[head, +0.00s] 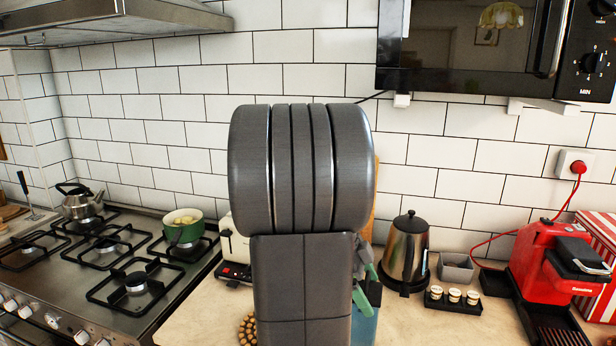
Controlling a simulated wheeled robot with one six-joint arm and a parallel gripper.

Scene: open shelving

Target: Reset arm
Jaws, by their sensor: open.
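My own dark grey arm link fills the middle of the head view and stands upright in front of the counter. My gripper does not show clearly; the arm hides the area behind it. A small grey part and a green piece (369,274) peek out at the arm's right edge above a blue object (366,322). I cannot tell what they belong to.
A gas hob (118,262) with a kettle (82,205) and green pot (183,232) is at left. A steel kettle (408,250), grey box (456,269), cup tray (452,304) and red coffee machine (545,265) stand right. A microwave (470,50) hangs above.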

